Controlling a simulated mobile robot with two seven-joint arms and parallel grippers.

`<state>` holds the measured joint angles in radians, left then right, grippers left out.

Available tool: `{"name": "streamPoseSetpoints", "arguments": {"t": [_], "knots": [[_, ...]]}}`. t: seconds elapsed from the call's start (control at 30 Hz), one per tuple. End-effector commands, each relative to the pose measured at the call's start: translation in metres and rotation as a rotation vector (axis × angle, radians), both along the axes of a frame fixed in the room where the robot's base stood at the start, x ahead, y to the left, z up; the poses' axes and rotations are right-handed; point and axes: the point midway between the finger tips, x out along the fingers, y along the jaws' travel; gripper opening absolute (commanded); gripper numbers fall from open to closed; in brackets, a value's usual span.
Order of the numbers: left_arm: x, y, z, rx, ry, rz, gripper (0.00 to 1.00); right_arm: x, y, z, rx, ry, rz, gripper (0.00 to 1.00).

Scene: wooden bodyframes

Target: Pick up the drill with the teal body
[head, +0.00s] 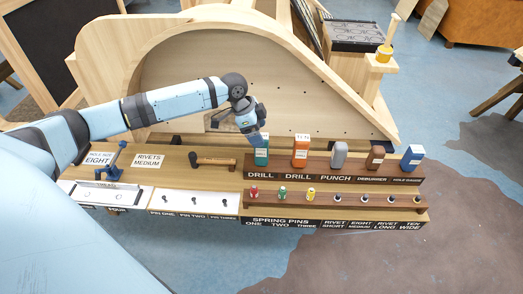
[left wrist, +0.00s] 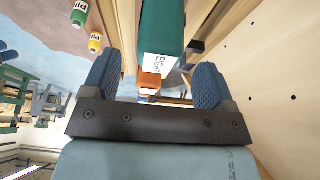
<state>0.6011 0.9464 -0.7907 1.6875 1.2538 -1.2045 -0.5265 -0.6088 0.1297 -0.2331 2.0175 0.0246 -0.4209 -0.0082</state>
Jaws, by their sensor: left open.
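The drill with the teal body (head: 262,156) stands in the rack above a "DRILL" label, the leftmost in its row. My left gripper (head: 256,137) is right at its top and hides part of it. In the left wrist view, the teal drill (left wrist: 161,28) with its white label lies ahead, between the lines of the two blue fingers. The left gripper (left wrist: 158,75) is open, with a gap on each side of the drill; I cannot tell how far the fingers overlap it. My right gripper is not in view.
An orange drill (head: 300,151) stands just right of the teal one, then a grey punch (head: 339,154), a brown deburrer (head: 375,157) and a blue tool (head: 411,158). Small pins line the front rack (head: 340,203). A curved wooden panel (head: 290,105) rises close behind.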

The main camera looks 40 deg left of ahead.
Motion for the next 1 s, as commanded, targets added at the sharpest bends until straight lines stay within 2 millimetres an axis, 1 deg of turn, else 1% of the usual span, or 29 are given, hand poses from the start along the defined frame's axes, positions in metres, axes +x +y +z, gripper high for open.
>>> {"name": "streamPoseSetpoints", "arguments": {"t": [0.03,0.1,0.2,0.43,0.47,0.5,0.57,0.6,0.67,0.7,1.0], "knots": [[0.0,-0.003,-0.008,0.0,0.005,-0.001,0.79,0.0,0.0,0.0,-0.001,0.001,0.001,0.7],[0.002,-0.007,-0.019,-0.002,0.003,0.0,0.79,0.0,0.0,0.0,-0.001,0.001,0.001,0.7],[0.004,-0.01,-0.029,0.001,0.003,-0.001,0.79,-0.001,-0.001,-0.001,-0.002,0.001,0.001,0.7],[0.004,-0.01,-0.031,0.0,0.001,0.0,0.79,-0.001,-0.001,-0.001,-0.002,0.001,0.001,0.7],[0.004,-0.01,-0.031,0.0,0.001,0.0,0.72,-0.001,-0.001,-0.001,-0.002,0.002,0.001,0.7],[0.004,-0.01,-0.031,0.0,0.001,0.0,0.63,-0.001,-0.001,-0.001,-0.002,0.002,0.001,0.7],[0.004,-0.011,-0.031,0.0,0.001,0.0,0.49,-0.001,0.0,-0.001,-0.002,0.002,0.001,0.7],[0.004,-0.011,-0.031,0.0,0.001,0.0,0.4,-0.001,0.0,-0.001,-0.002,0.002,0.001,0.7],[0.004,-0.011,-0.031,0.0,0.001,0.0,0.26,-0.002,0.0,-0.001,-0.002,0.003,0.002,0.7],[0.004,-0.011,-0.031,0.0,0.001,0.0,0.17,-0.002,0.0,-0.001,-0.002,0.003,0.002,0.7],[0.005,-0.01,-0.028,0.0,-0.002,-0.001,0.16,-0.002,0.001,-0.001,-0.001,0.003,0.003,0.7]]}}
